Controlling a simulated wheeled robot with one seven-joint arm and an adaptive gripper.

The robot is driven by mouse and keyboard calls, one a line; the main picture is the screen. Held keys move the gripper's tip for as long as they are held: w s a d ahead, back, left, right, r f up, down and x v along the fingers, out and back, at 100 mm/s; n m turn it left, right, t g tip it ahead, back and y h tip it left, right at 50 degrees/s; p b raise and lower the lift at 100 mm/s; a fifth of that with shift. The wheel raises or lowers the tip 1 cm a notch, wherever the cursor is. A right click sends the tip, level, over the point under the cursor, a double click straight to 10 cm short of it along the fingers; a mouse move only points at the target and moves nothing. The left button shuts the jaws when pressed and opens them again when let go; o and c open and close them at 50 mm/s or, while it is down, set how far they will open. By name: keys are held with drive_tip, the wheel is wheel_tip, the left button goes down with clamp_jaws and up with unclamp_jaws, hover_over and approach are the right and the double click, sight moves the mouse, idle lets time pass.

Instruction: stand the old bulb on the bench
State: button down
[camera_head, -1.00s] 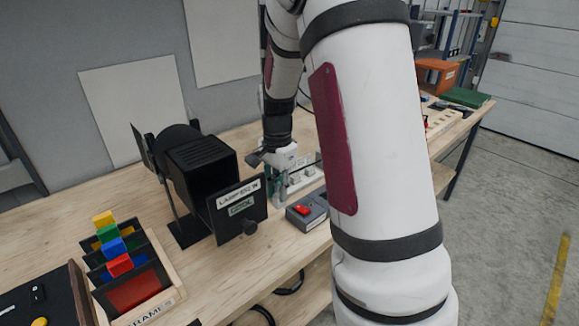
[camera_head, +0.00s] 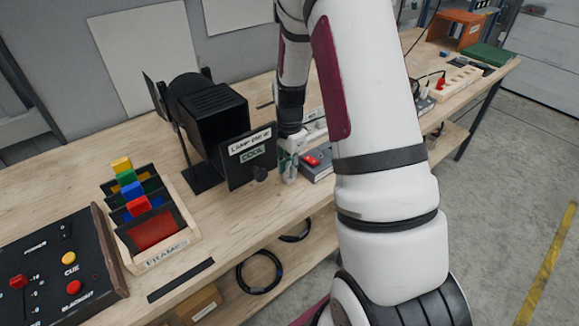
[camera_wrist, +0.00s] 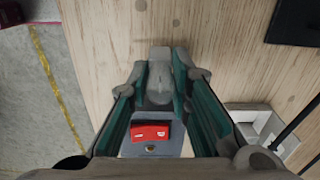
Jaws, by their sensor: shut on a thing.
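My gripper (camera_wrist: 160,78) is shut on the old bulb (camera_wrist: 159,88), a greyish rounded thing between the two fingertips in the wrist view. The pale wood bench (camera_wrist: 105,50) lies beyond it; whether the bulb touches the bench I cannot tell. In the head view my gripper (camera_head: 290,168) is low over the bench's front part, just right of the black lamp housing (camera_head: 215,118) with its hanging label plate. The bulb is too small to make out clearly there.
A grey box with a red switch (camera_head: 311,161) is right beside my gripper; its red rocker (camera_wrist: 150,132) also shows in the wrist view. A rack of coloured frames (camera_head: 150,215) and a black control panel (camera_head: 60,270) stand left. Bare bench (camera_head: 220,212) lies in front of the lamp housing.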

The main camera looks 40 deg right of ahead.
sight(290, 162)
drive_tip(key=shift+f, duration=0.1)
drive_tip(key=c, duration=1.5)
unclamp_jaws()
drive_tip(key=shift+o, duration=0.2)
wheel_tip(290, 162, up, 12)
drive_tip(key=b, duration=0.1)
drive_tip(key=shift+s, duration=0.1)
